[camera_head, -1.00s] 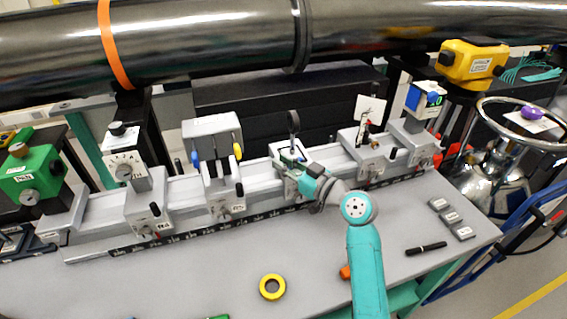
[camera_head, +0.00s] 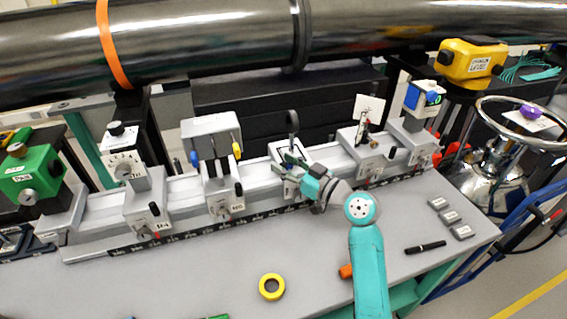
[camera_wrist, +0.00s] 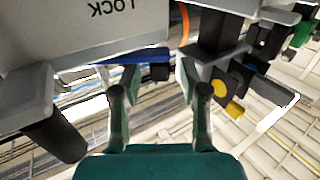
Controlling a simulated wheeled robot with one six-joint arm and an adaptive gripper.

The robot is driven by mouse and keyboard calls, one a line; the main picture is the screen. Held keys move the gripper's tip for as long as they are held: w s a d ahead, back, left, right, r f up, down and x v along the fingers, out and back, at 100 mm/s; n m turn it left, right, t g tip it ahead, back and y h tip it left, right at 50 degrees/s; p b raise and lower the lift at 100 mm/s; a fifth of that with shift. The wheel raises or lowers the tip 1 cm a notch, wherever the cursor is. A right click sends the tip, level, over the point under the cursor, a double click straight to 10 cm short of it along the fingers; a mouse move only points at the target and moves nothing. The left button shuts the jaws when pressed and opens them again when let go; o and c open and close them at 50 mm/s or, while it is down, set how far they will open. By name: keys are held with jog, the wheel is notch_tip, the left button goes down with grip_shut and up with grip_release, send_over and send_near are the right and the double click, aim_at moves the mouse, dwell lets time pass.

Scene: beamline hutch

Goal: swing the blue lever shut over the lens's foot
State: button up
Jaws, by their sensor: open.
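The lens (camera_head: 292,122) is a dark ring on a post, standing upright on a grey carrier in the middle of the rail. My gripper (camera_head: 297,170) reaches this carrier from the front right and hides much of it and the lens's foot. In the wrist view my gripper (camera_wrist: 158,95) has its two fingers apart with nothing clearly held. A blue lever (camera_wrist: 125,58) shows there beneath a grey block marked LOCK (camera_wrist: 110,18). Its dark end lies just beyond the fingertips, between them in the picture; contact cannot be told. The foot is not clear in either view.
A carrier with blue and yellow knobs (camera_head: 212,137) stands left of the lens. A carrier with a white card (camera_head: 369,108) stands to the right. A large dark pipe (camera_head: 200,40) runs behind and above.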

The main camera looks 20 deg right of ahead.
jog(key=v, duration=1.1)
jog(key=shift+s, duration=0.1)
